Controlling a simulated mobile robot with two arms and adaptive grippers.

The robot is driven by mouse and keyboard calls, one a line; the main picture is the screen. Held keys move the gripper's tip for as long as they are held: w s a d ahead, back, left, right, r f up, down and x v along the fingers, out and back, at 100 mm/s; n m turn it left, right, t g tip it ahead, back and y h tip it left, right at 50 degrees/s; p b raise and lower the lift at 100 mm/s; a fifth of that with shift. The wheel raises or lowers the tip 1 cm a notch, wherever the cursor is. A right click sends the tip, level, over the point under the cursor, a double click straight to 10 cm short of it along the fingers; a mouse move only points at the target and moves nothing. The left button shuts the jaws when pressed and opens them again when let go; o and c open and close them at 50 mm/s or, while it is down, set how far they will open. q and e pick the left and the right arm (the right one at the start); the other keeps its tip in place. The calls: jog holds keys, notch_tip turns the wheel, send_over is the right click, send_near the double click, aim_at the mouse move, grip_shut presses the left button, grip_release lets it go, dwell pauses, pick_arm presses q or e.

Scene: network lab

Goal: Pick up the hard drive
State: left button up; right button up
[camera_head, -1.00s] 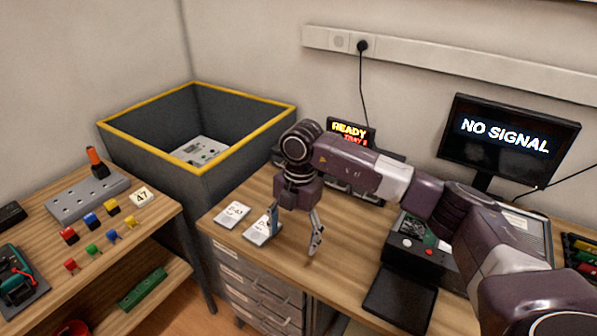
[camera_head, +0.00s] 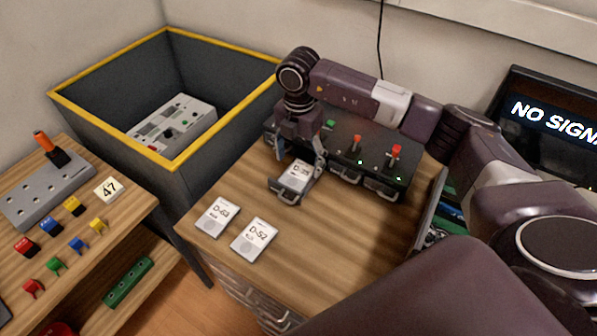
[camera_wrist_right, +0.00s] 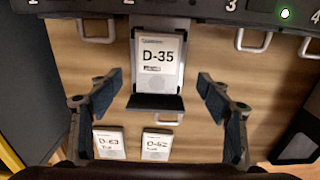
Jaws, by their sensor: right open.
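A hard drive labelled D-35 (camera_head: 298,176) lies in a pulled-out tray (camera_head: 290,197) of a dark drive unit (camera_head: 340,150); in the right wrist view the drive (camera_wrist_right: 160,62) is in the upper middle, label facing up. My right gripper (camera_head: 300,165) is open and empty above it, and the wrist view shows its fingers (camera_wrist_right: 160,80) apart on either side of the tray. Two more white drives lie on the table in front, one marked D-63 (camera_head: 218,217) and one that reads D-52 (camera_head: 254,239). My left gripper is not in view.
The drive unit has red and green switches on top and handled bays. A grey bin with a yellow rim (camera_head: 115,77) stands at left, holding a grey device (camera_head: 172,125). A side bench (camera_head: 125,205) carries coloured connectors. The wooden table (camera_head: 330,245) is bare right of the loose drives.

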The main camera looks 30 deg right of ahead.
aim_at(298, 174)
notch_tip(298, 174, down, 3)
jog(key=shift+w+r+p, duration=0.1)
jog(key=shift+w+p, duration=0.05)
jog(key=shift+p, duration=0.25)
jog(key=shift+w+f, duration=0.1)
jog(key=shift+f, duration=0.85)
jog(key=shift+c, duration=0.3)
jog(key=c, duration=1.3)
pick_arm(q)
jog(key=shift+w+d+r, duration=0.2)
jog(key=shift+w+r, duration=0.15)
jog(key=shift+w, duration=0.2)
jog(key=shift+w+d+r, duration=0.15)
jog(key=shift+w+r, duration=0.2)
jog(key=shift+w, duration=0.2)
pick_arm(e)
jog(key=shift+c, duration=0.2)
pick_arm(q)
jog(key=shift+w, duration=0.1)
